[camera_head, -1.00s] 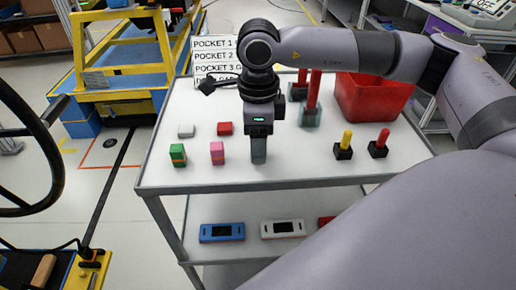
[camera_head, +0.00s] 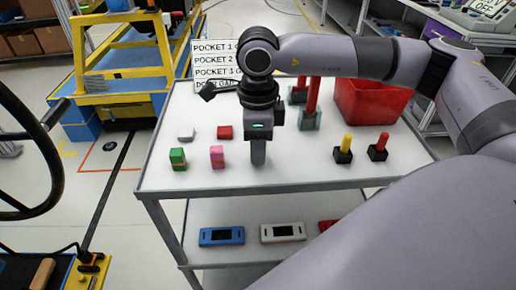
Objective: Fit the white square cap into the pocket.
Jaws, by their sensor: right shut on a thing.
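A small flat white piece (camera_head: 186,133), seemingly the square cap, lies on the trolley's grey-white top, left of a flat red piece (camera_head: 224,132). My right gripper (camera_head: 258,156) points down over the front middle of the top, right of the pink block. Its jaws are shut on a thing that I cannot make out. I cannot tell whether the gripper touches the top. No pocket is clearly visible. A sign (camera_head: 217,60) behind the wrist lists pockets, partly covered by my arm. My left gripper is not in view.
A green block (camera_head: 177,158) and a pink block (camera_head: 217,157) stand near the front edge. Yellow (camera_head: 345,148) and red (camera_head: 379,147) handled pieces stand right. A red bin (camera_head: 375,103) is at the back right. The lower shelf holds a blue case (camera_head: 222,236) and others.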

